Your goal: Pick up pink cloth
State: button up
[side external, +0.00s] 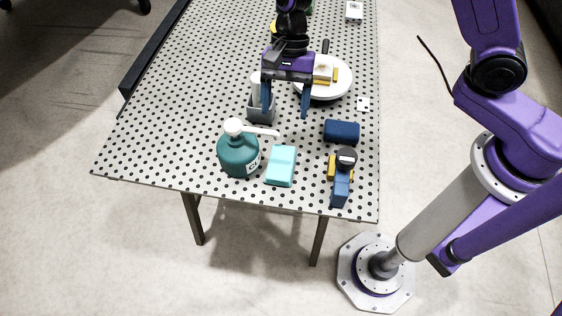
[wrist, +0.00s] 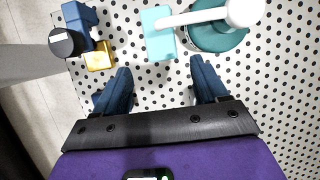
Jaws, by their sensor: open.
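I see no pink cloth in either view. My gripper (side external: 286,114) is open, pointing down above the perforated table (side external: 180,130). Its two blue fingers are spread in the wrist view (wrist: 160,66), with only dotted table surface between them. A light turquoise block (side external: 281,166) lies toward the table's near edge; in the wrist view (wrist: 158,42) it is just beyond the fingertips. A teal pump bottle (side external: 237,158) with a white nozzle stands left of that block.
A dark blue rounded object (side external: 341,131) lies right of my gripper. Blue and yellow pieces with a black-topped item (side external: 341,180) stand near the front right edge. A white round dish (side external: 330,90) holding yellow items and a grey holder (side external: 261,113) are near my gripper. The table's left side is clear.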

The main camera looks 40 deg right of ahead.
send_over(282, 157)
jog(key=w+d, duration=0.1)
jog(key=w, duration=0.1)
jog(key=f, duration=0.6)
jog(key=shift+s+d+f, duration=0.15)
jog(key=shift+s+f, duration=0.05)
jog(key=shift+f, duration=0.2)
jog(key=shift+d+x, duration=0.1)
jog(key=shift+x, duration=1.25)
jog(key=shift+d+x, duration=0.15)
jog(key=shift+x, duration=1.2)
jog(key=shift+w, duration=0.15)
jog(key=shift+c, duration=0.3)
jog(key=c, duration=0.6)
